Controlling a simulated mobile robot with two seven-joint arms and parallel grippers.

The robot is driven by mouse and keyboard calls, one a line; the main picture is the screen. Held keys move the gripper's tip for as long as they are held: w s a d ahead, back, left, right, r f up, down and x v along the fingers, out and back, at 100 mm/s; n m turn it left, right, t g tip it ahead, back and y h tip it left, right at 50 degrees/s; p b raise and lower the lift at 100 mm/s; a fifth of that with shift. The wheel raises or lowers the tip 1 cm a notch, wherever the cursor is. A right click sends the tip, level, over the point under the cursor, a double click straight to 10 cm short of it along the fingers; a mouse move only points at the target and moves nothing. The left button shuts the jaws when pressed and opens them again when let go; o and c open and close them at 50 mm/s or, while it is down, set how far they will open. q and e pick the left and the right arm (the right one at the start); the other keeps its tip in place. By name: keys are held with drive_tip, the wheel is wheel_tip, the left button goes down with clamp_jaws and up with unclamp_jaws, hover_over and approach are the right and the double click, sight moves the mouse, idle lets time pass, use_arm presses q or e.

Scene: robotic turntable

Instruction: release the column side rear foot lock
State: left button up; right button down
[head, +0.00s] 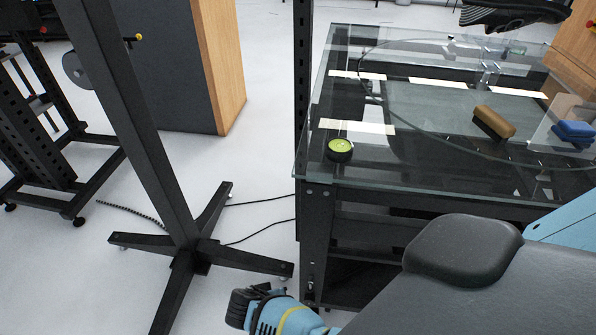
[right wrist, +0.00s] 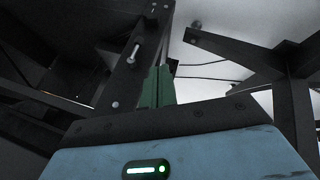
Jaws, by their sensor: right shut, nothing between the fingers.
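The dark metal leg (head: 316,245) of the glass-topped table stands near the middle of the head view. Small fittings (head: 310,290) show at its low end, but which one is the foot lock is unclear. In the right wrist view the leg (right wrist: 118,88) runs up diagonally and carries a silver pin-like part (right wrist: 133,53). My right gripper's green fingers (right wrist: 157,87) are shut and empty, close beside the leg; contact cannot be told. In the head view my blue right wrist is low, left of the leg, with its fingers hidden. My left gripper is out of view.
A black stand with a cross-shaped base (head: 190,250) is left of the table; it also shows in the right wrist view (right wrist: 292,65). Thin cables (head: 262,200) lie between them. The glass tabletop (head: 400,175) holds a green-topped round item (head: 340,148) and a brown block (head: 493,122).

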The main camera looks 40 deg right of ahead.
sight(311, 284)
drive_tip(key=shift+f, duration=0.1)
drive_tip(key=s+d+r+b+x, duration=0.1)
drive_tip(key=b+x, duration=0.3)
drive_tip(key=x, duration=0.8)
drive_tip(key=shift+s+d+f, duration=0.25)
drive_tip(key=shift+s+d, duration=0.15)
drive_tip(key=shift+d, duration=0.3)
